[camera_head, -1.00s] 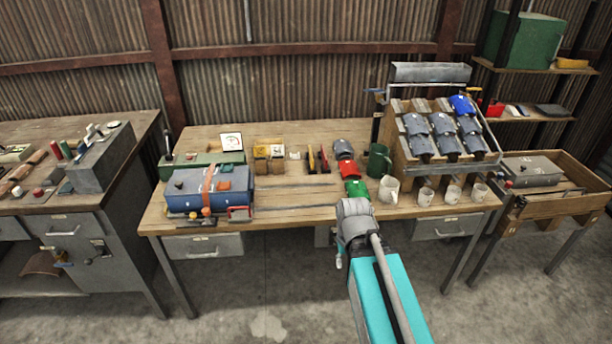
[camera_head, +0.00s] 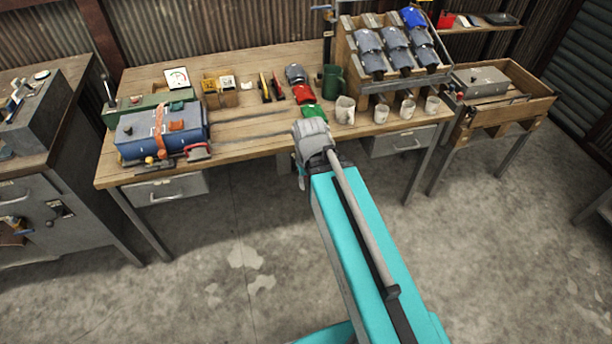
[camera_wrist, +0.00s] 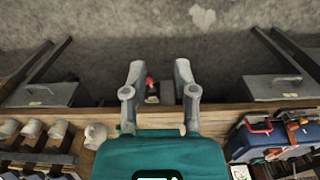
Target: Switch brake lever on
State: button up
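I cannot tell for certain which part is the brake lever. A small red-topped part (camera_wrist: 150,82) shows between my fingers in the wrist view, below the table's front edge; its shape is too small to make out. A dark-handled lever (camera_head: 108,88) stands upright on the green box (camera_head: 148,104) at the table's left end. My gripper (camera_wrist: 160,68) has its two fingers apart, with nothing held between them. In the head view my arm's end is in front of the table's front edge, and the fingers are mostly hidden.
The wooden workbench (camera_head: 245,128) carries a blue case (camera_head: 160,140), red and green parts, several white mugs (camera_head: 380,113) and a rack of grey bins (camera_head: 372,62). Drawers (camera_head: 165,188) hang under its front. A wooden tray table (camera_head: 535,98) stands right. The concrete floor (camera_head: 245,280) in front is clear.

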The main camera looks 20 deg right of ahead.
jog(key=shift+w+f, duration=0.15)
jog(key=shift+w, duration=0.2)
grip_shut()
jog(key=w+d+f+b, duration=0.2)
jog(key=w, duration=0.6)
jog(key=w+d+f+m+y+b, duration=0.1)
jog(key=w+d+f+b, duration=0.2)
jog(key=w, duration=0.6)
jog(key=w+d+f+b, duration=0.2)
jog(key=w+d+b, duration=0.1)
jog(key=w, duration=0.6)
jog(key=shift+f+m+t+y, duration=0.3)
jog(key=shift+t, duration=0.1)
